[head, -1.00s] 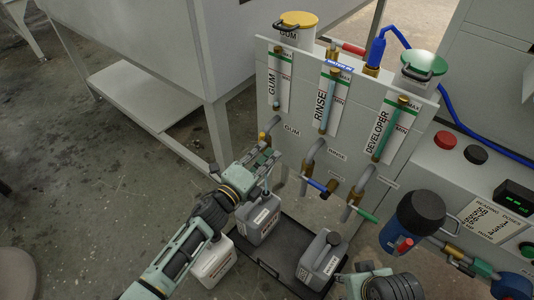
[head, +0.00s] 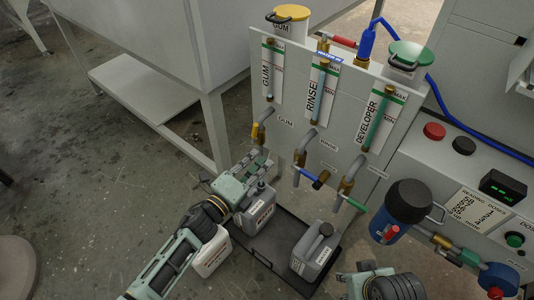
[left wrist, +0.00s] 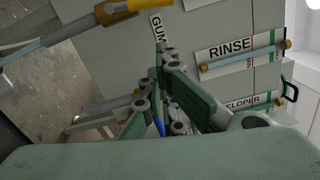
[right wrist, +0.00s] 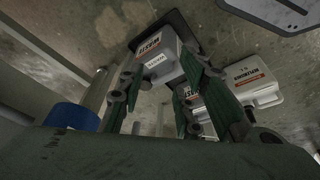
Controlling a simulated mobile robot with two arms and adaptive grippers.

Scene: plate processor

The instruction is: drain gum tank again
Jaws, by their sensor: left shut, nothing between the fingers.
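The gum tank (head: 291,13) has a yellow lid, at the back left of the grey panel. Its sight tube (head: 270,68) is on the panel front. The gum drain valve's yellow handle (head: 255,131) hangs below its bent pipe; it also shows at the top of the left wrist view (left wrist: 148,5). My left gripper (head: 262,163) is shut and empty, below and apart from that handle, above a grey jug (head: 259,212). My right gripper (head: 358,272) is open and empty, low near the tray; a grey waste jug (right wrist: 155,55) shows beyond its fingers.
The black tray (head: 268,262) on the floor holds the grey jugs, including one at right (head: 314,250). A white jug (head: 212,252) stands left of it. Blue (head: 318,184) and green (head: 354,205) valve handles stick out below the panel. A blue canister (head: 400,218) is at right.

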